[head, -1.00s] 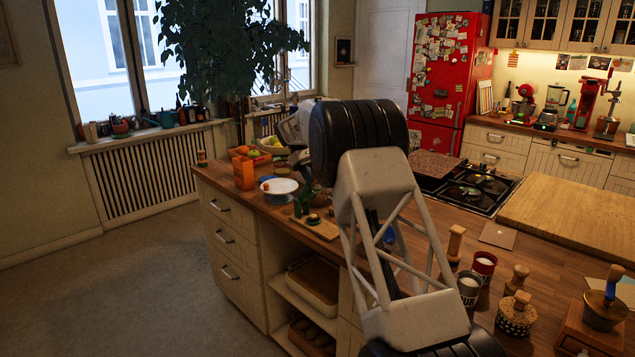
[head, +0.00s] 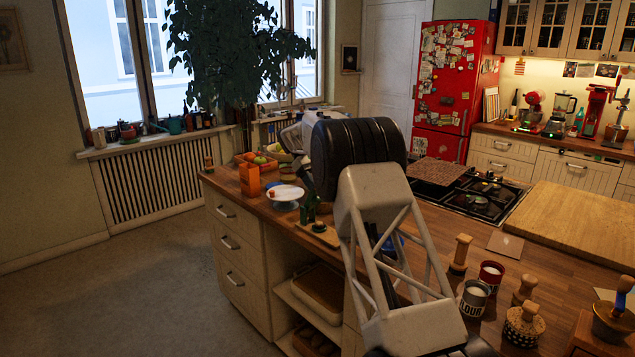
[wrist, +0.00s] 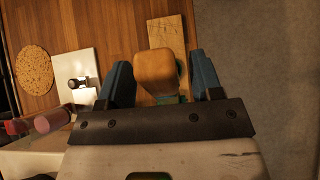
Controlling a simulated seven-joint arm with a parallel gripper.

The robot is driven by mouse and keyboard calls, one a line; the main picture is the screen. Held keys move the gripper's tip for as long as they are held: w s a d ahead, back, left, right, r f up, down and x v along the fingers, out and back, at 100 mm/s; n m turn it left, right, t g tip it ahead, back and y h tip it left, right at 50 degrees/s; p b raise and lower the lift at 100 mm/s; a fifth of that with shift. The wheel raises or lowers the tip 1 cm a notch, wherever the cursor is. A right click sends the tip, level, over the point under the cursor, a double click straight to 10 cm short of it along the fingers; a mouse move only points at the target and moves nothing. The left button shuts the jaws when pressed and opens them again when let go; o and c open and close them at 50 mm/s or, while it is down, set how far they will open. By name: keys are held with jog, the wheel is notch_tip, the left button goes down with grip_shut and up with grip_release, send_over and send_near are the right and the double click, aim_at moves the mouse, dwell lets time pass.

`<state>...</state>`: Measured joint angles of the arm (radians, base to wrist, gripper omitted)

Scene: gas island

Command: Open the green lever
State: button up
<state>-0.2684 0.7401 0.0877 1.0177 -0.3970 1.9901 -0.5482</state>
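In the head view a small dark green thing (head: 309,208), likely the green lever's fixture, stands on a small wooden board (head: 322,236) near the counter's edge. In the wrist view my gripper (wrist: 162,70) is open, its two blue fingers wide apart. A rounded wooden block (wrist: 158,72) shows between the fingers, with narrow gaps at its sides. Bits of green (wrist: 168,99) show beneath it, mostly hidden by the block and the gripper. I cannot tell how far below the fingers the block is. In the head view my arm hides the fingers.
A white plate (head: 285,191) and an orange box (head: 250,180) stand beyond the green thing. A flour tin (head: 474,298) and wooden-handled tools stand at the right.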

jog(key=shift+s+d, duration=0.1)
jog(key=shift+d, duration=0.05)
jog(key=shift+s+d+f+t+y, duration=2.55)
jog(key=shift+f+t+y, duration=0.75)
jog(key=shift+f, duration=0.5)
notch_tip(320, 180, up, 8)
jog(key=s+d+r+m, duration=0.1)
jog(key=s+d+r, duration=0.3)
jog(key=s, duration=0.6)
jog(key=s+d+r+m+t, duration=0.1)
jog(key=s+d+r, duration=0.3)
jog(key=s, duration=0.7)
jog(key=shift+s+m, duration=0.25)
jog(key=shift+m, duration=0.35)
